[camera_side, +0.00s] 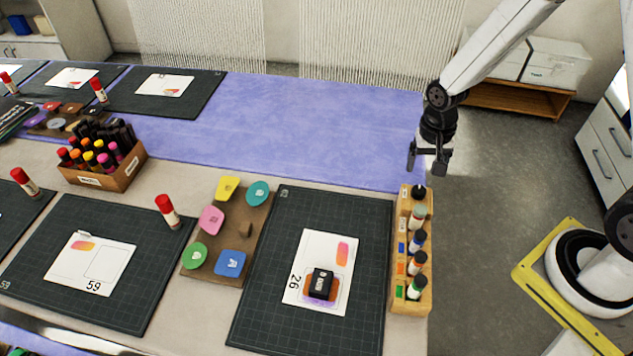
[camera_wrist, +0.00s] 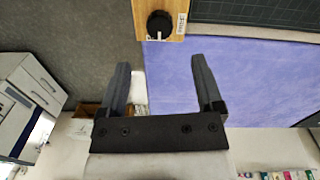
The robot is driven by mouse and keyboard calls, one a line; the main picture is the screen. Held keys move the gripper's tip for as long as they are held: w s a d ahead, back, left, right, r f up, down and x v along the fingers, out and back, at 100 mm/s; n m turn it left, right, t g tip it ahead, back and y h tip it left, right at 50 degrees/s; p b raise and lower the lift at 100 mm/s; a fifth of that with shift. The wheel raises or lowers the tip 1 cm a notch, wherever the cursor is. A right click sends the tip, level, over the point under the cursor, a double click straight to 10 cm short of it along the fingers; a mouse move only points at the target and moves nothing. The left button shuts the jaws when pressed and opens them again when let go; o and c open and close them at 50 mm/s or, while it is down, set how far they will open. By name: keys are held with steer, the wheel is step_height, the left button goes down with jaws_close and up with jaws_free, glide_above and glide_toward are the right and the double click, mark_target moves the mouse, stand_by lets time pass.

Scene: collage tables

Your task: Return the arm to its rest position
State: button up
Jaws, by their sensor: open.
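My gripper (camera_side: 428,160) hangs at the table's right edge, above and just behind the far end of a wooden bottle rack (camera_side: 407,310). Its jaws are open and nothing is between them. In the wrist view, the two dark fingers of my gripper (camera_wrist: 160,75) stand apart. Beyond them shows the rack's end (camera_wrist: 183,12) with a round black cap (camera_wrist: 160,24) on it. The gripper appears apart from the rack.
A dark mat (camera_side: 270,290) left of the rack holds a white card (camera_side: 313,246) with a black block (camera_side: 321,283) on it. A wooden board (camera_side: 222,280) bears several coloured pieces. The purple cloth (camera_side: 300,130) behind is largely bare. Grey floor (camera_side: 490,200) lies right of the table.

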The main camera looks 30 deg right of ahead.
steer(key=shift+r, duration=0.15)
steer(key=shift+s+a+r+n, duration=0.15)
steer(key=shift+s+r+n, duration=0.05)
steer(key=shift+r+n, duration=0.25)
steer(key=s+a+r+n+t, duration=0.2)
steer(key=s+r+n, duration=0.3)
steer(key=r+n, duration=0.1)
steer(key=shift+r+t, duration=0.4)
steer(key=shift+r, duration=0.4)
steer(key=shift+a+n, duration=0.1)
steer(key=shift+n, duration=0.15)
